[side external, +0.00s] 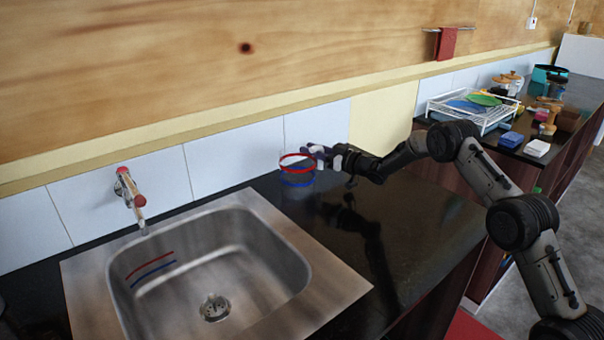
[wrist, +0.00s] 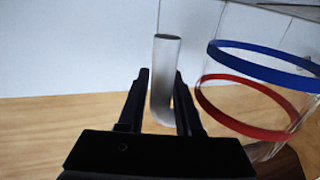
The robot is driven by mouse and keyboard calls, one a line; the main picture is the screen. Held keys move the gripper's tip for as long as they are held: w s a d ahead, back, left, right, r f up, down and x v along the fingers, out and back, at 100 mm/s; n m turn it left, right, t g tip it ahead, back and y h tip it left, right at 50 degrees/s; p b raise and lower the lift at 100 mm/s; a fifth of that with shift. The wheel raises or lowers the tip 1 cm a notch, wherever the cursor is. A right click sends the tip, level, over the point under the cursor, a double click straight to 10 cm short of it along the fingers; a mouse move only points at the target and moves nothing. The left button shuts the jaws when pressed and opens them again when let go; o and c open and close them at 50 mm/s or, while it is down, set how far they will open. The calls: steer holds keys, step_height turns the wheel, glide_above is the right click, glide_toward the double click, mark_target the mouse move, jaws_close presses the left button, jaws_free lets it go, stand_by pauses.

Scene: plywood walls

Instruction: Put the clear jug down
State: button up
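The clear jug (side external: 297,178) has a red band at its rim and a blue band below. My gripper (wrist: 163,88) is closed around the handle, with little gap at either side. In the side view my gripper (side external: 322,153) is at the jug's right side, near rim height.
A steel sink (side external: 340,292) with a tap (side external: 135,195) lies left of the jug. The dark counter (side external: 430,215) is bare to the right. A white dish rack (side external: 470,113) and small items stand on the farther counter. A tiled wall (side external: 228,150) is close behind.

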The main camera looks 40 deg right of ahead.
jaws_close()
stand_by(1.2)
